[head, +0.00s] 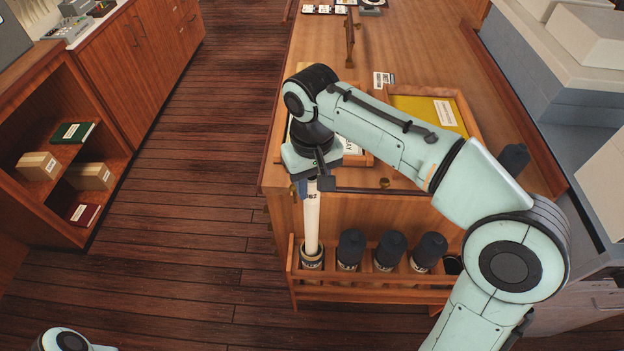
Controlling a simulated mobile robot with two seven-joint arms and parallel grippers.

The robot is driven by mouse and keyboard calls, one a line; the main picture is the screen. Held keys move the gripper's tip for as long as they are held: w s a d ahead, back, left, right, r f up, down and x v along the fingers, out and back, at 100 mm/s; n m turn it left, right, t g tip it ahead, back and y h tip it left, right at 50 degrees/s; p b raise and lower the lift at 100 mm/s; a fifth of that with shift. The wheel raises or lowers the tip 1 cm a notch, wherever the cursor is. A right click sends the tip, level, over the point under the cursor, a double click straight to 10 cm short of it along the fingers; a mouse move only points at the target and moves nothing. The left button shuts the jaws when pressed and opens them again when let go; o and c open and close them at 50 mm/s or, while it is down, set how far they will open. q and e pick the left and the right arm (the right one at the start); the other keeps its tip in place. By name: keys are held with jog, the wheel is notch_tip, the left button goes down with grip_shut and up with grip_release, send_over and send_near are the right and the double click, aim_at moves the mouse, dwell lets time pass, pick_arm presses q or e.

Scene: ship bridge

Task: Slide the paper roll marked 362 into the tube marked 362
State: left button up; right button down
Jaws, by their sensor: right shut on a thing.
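A long pale paper roll (312,225) stands nearly upright at the middle left, with dark marking near its top that I cannot read for certain. My right gripper (312,183) is shut on the top of the roll. The lower end of the roll is at the mouth of the leftmost tube (312,258) in the wooden rack and appears to be inside it; how deep is hidden. This tube is uncapped and has a label whose number is too small to read. My left gripper is outside the view; only a piece of my left arm shows at bottom left.
The wooden rack (375,292) holds several tubes with black caps (389,247) right of the open one. The wooden table (430,35) stands behind it, with a yellow-lined tray (425,112). A shelf with boxes (37,166) stands left. The floor between is clear.

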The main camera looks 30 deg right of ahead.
jog(key=b, duration=0.3)
send_over(312, 228)
jog(key=w, duration=0.1)
jog(key=shift+w+d+f, duration=0.1)
jog(key=shift+d+f, duration=0.1)
jog(key=shift+f, duration=0.9)
jog(key=shift+d+f, duration=0.15)
jog(key=shift+f, duration=0.95)
jog(key=shift+f+b, duration=0.95)
jog(key=shift+f, duration=0.35)
jog(key=shift+f+b, duration=0.85)
jog(key=shift+f, duration=0.45)
jog(key=shift+f+b, duration=2.65)
jog(key=shift+f, duration=1.35)
jog(key=shift+f+b, duration=0.85)
jog(key=shift+f, duration=0.5)
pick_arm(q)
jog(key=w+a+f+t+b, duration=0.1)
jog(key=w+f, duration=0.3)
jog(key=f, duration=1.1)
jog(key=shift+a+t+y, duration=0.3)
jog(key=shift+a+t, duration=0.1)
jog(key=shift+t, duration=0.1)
pick_arm(e)
jog(key=shift+f, duration=1.2)
jog(key=shift+f, duration=0.1)
